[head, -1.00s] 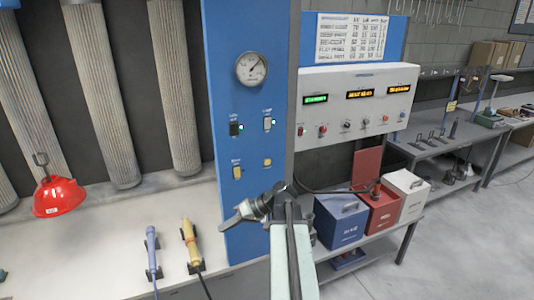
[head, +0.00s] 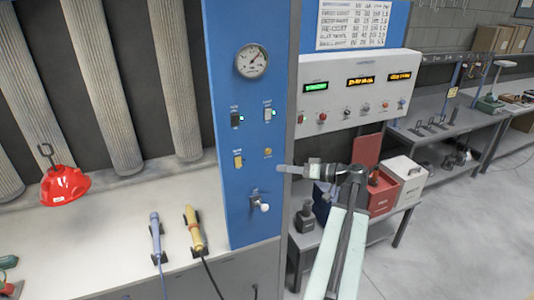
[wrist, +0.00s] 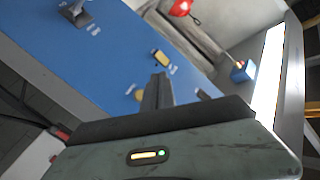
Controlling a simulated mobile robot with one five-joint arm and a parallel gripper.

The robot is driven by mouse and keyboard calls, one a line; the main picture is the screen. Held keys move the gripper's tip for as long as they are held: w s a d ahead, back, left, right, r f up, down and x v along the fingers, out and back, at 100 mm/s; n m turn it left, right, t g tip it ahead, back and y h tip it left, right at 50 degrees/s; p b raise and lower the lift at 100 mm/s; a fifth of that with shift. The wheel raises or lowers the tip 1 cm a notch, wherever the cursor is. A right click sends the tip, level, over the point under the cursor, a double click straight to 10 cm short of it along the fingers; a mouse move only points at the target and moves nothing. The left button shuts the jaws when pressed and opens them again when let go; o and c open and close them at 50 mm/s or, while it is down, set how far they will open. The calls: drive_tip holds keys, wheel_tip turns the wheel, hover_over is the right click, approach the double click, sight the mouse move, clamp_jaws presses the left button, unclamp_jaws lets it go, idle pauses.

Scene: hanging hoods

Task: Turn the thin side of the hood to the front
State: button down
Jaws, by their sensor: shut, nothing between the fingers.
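A red, rounded hood (head: 65,187) with a small pale label and a dark loop above it shows at the far left in the head view, in front of the grey ribbed tubes. I cannot tell which side of it is thin. Part of a red thing, likely the hood, shows at the top edge of the wrist view (wrist: 180,7). My gripper (head: 282,168) is shut and empty in front of the blue panel's right edge, far to the right of the hood. Its dark fingers (wrist: 157,92) point toward the blue panel in the wrist view.
The blue panel (head: 235,140) carries a gauge (head: 252,61), switches and a lever with a white knob (head: 262,206). A blue tool (head: 156,238) and a yellow tool (head: 194,228) rest on the pale bench. Boxes (head: 403,175) stand on a shelf at right.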

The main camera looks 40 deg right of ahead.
sight(268, 152)
drive_tip(key=shift+w+d, duration=0.55)
drive_tip(key=shift+w, duration=0.8)
drive_tip(key=shift+w+d, duration=0.5)
drive_tip(key=shift+w, duration=0.8)
drive_tip(key=shift+w+d, duration=0.55)
drive_tip(key=shift+w, duration=0.8)
drive_tip(key=shift+w+d, duration=0.15)
drive_tip(key=shift+w, duration=0.1)
